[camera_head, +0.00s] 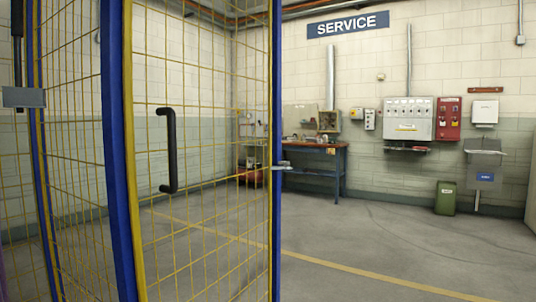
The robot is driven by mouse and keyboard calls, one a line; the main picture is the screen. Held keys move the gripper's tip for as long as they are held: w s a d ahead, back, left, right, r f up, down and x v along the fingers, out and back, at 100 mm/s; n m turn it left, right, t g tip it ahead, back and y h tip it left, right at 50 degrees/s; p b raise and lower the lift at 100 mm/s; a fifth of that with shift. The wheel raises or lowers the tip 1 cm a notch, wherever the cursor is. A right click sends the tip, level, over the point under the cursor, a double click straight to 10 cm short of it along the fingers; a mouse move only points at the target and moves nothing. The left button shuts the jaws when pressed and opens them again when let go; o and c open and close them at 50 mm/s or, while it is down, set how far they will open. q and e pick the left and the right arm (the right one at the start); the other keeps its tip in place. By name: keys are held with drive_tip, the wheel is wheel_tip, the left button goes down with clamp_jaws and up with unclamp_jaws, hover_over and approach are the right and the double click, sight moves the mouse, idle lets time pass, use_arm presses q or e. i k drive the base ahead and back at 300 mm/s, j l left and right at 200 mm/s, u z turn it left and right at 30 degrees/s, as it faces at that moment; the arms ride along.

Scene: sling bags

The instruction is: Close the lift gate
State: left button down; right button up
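The lift gate (205,215) is a tall panel of yellow wire mesh with a yellow frame, standing close in front of me on the left half of the head view. A black upright bar handle (171,150) sits near its left side. A thick blue post (118,170) stands along its left edge, and a thinner blue upright (276,230) along its right edge. A small grey latch-like part (283,166) sticks out at the right upright. I cannot tell how far the gate stands open. Neither of my grippers shows.
More mesh panels (75,170) stand at the far left, with a grey plate (24,97). Behind are a blue workbench (312,153), a green bin (445,198) and wall boxes (408,119). The floor (400,240) at the right is clear, with a yellow line.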

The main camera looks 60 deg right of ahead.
sight(173, 188)
drive_tip(key=z, duration=1.5)
drive_tip(key=l+z, duration=0.2)
drive_tip(key=l, duration=0.15)
